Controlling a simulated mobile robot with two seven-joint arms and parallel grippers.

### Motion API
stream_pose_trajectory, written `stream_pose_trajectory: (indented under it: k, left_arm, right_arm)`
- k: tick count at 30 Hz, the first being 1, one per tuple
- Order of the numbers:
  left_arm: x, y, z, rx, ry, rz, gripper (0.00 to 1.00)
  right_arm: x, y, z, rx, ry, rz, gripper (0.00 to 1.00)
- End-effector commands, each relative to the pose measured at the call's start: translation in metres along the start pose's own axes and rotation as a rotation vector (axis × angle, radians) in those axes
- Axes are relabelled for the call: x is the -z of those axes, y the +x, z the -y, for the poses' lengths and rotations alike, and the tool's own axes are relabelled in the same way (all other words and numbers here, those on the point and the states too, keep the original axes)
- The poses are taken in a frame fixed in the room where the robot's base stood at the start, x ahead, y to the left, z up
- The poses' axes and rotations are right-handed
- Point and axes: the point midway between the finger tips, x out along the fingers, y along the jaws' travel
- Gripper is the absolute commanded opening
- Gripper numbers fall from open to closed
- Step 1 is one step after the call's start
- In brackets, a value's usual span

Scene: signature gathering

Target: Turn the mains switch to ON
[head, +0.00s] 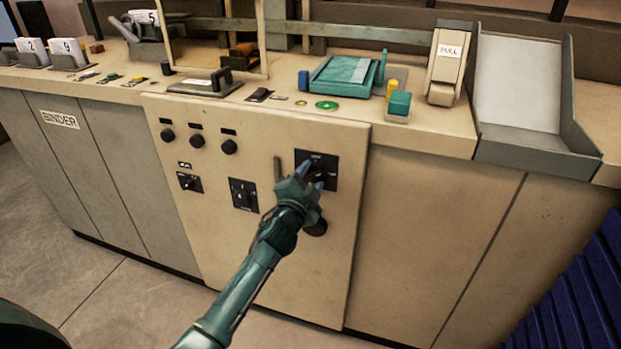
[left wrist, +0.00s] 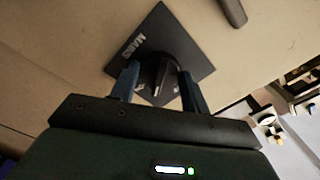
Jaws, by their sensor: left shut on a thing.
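The mains switch is a black square plate (head: 330,159) with a dark knob, on the upright front of the beige cabinet. In the left wrist view the plate (left wrist: 188,50) carries the word MAINS, upside down, and the knob (left wrist: 159,72) stands out from it. My left gripper (head: 315,176) reaches the plate from the front and covers part of it. In the left wrist view its two blue fingers (left wrist: 159,84) stand on both sides of the knob, and it is shut on the knob. I cannot read which way the knob points. My right gripper is not in view.
A grey upright handle (head: 278,169) is just left of the plate. Smaller black switches (head: 243,194) and several round knobs are further left. The counter above holds a teal tray (head: 345,75) and a PULL dispenser (head: 446,70).

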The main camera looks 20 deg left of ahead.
Motion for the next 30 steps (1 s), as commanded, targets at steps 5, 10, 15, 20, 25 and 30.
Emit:
stream_pose_trajectory:
  k: [5, 10, 15, 20, 25, 30]
  left_arm:
    - [0.0003, 0.0000, 0.0002, -0.001, 0.166, -0.001, 0.23]
    - [-0.0003, 0.0000, 0.0006, -0.001, 0.311, 0.001, 0.23]
    - [-0.0001, -0.0001, 0.0005, -0.001, 0.427, 0.000, 0.23]
    - [-0.0001, -0.0001, 0.0006, -0.001, 0.506, 0.000, 0.23]
    - [0.0001, -0.0001, 0.0005, -0.001, 0.556, 0.000, 0.23]
    - [0.0000, 0.0000, 0.0005, -0.001, 0.577, 0.001, 0.23]
  right_arm:
    - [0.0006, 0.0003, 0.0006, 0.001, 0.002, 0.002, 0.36]
    - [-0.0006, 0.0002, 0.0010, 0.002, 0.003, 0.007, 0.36]
    - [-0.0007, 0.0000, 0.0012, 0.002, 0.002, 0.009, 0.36]
    - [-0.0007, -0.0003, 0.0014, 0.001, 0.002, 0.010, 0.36]
    - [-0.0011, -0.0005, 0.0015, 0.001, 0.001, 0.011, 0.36]
    - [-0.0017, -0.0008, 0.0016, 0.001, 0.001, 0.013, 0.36]
